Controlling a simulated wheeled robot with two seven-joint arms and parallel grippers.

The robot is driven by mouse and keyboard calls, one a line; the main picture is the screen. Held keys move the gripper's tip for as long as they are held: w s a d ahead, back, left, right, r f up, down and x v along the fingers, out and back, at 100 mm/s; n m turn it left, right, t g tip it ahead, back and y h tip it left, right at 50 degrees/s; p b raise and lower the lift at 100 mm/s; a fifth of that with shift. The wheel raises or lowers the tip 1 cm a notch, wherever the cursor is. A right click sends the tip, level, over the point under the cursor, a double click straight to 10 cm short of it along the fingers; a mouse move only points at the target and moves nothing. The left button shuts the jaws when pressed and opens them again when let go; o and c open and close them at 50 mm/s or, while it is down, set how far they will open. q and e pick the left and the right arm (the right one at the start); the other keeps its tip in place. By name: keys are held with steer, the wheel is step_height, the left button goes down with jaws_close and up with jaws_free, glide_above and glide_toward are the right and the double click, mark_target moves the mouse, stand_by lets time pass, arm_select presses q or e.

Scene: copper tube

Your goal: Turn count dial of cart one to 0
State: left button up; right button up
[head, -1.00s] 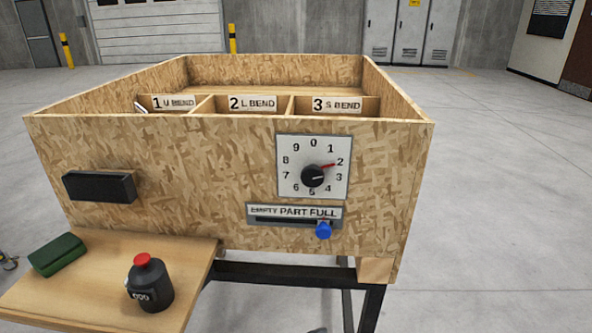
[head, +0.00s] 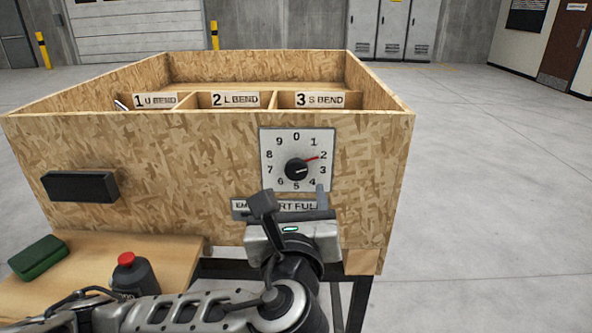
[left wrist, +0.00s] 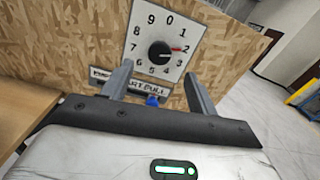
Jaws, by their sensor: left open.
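The count dial (head: 297,169) is a black knob with a red pointer on a white square plate (head: 268,150) numbered 0 to 9. Its pointer is at 2, and 0 is at the top of the plate. The dial also shows in the left wrist view (left wrist: 160,51). My left gripper (head: 293,197) is in front of the cart (head: 150,160), just below the dial and apart from it. Its two fingers are open and empty, with the dial between and beyond them in the left wrist view (left wrist: 158,83). My right gripper is not in view.
Below the dial is a slider label (head: 240,205), partly hidden by my left gripper; its blue knob (left wrist: 153,101) shows in the left wrist view. A black handle (head: 80,187) is on the cart front. A side shelf holds a green case (head: 38,258) and a red-topped counter (head: 126,260).

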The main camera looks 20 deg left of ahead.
mark_target(296, 171)
arm_select(q)
steer(key=b+x, duration=0.3)
steer(key=x, duration=0.6)
steer(key=shift+w+f, duration=0.1)
steer(key=shift+w, duration=0.15)
steer(key=c, duration=1)
